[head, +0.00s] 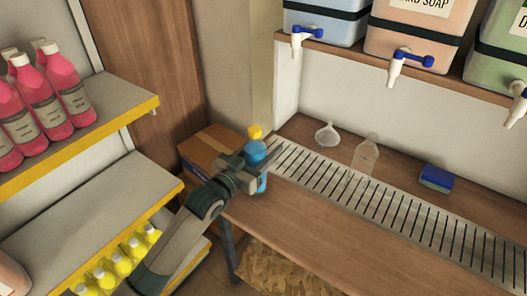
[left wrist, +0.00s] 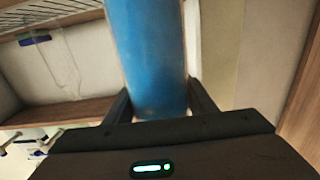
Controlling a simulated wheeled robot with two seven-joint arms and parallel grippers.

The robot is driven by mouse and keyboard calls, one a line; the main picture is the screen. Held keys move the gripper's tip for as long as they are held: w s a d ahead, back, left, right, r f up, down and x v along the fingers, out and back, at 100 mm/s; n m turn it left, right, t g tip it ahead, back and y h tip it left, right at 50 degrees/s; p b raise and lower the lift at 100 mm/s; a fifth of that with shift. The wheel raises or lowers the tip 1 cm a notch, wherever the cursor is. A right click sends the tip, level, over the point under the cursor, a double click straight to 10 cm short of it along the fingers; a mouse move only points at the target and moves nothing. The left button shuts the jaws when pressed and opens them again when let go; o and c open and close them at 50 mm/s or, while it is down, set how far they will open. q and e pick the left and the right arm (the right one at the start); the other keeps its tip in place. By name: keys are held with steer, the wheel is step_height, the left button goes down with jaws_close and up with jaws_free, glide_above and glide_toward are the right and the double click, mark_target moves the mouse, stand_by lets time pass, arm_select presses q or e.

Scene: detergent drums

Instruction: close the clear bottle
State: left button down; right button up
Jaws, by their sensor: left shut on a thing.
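A clear shape that looks like this bottle shows at the upper left of the left wrist view (left wrist: 46,62). My left gripper (head: 250,176) is shut on a blue bottle (head: 256,153) with a yellow cap (head: 254,131), at the counter's left end. The blue bottle's body (left wrist: 148,55) fills the middle of the left wrist view between the fingers. My right gripper is not in view.
A clear funnel (head: 327,135) and a blue-green sponge (head: 436,178) lie on the counter (head: 330,238). A cardboard box (head: 212,150) is behind my left arm.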

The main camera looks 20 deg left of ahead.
arm_select(q)
steer(key=shift+f, duration=0.6)
steer(key=c, duration=0.8)
jaws_free()
steer(key=shift+f, duration=0.2)
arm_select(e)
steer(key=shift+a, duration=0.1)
arm_select(q)
steer(key=shift+r, duration=0.15)
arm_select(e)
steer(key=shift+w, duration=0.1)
arm_select(q)
steer(key=b+v, duration=0.1)
steer(key=v, duration=1.1)
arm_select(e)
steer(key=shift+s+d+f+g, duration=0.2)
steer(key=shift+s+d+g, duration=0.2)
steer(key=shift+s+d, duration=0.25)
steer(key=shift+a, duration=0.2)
